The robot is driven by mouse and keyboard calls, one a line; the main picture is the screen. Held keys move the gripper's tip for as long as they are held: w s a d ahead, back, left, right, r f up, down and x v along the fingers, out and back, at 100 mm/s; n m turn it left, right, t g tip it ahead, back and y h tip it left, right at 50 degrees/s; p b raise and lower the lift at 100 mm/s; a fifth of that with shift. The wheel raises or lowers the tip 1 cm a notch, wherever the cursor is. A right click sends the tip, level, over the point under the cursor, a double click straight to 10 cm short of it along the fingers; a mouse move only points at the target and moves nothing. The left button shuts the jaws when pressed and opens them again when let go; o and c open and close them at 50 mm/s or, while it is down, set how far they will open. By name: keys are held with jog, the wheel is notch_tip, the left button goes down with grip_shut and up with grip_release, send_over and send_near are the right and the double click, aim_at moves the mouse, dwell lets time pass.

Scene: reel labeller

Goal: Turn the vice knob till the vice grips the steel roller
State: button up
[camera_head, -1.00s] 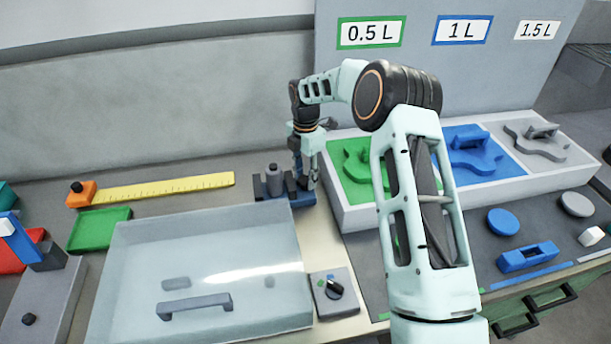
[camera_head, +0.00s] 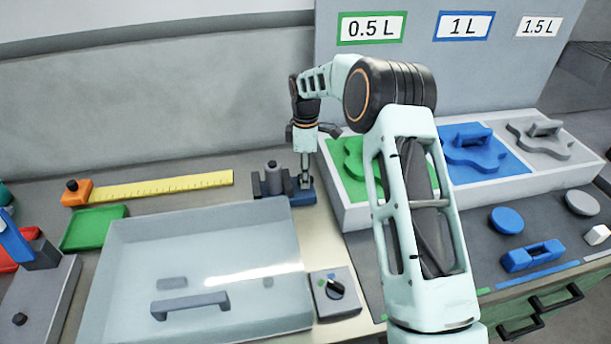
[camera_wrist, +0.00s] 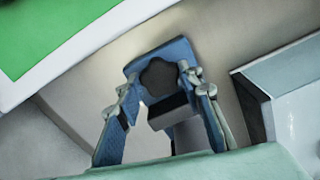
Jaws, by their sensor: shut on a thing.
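The small blue vice (camera_head: 305,197) stands behind the clear-lidded box in the head view. The grey steel roller (camera_head: 271,176) stands upright between its dark jaws. My gripper (camera_head: 305,183) points down at the vice's right end, just right of the roller. In the wrist view, my gripper's fingertips (camera_wrist: 160,79) are on either side of the dark, lobed vice knob (camera_wrist: 160,76) and shut on it. A dark jaw block (camera_wrist: 170,112) shows between the fingers. I cannot tell whether the jaws touch the roller.
The clear-lidded box (camera_head: 205,235) is in front of the vice. A white tray (camera_head: 352,214) with green, blue and grey sections stands close on the right. A yellow ruler (camera_head: 165,186) and green tray (camera_head: 93,228) lie left. A dial box (camera_head: 336,294) sits in front.

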jog(key=m, duration=0.3)
jog(key=shift+m+b, duration=0.3)
jog(key=shift+m, duration=0.1)
dwell(0.4)
jog(key=o, duration=0.9)
notch_tip(320, 180, up, 12)
jog(key=shift+o, duration=0.2)
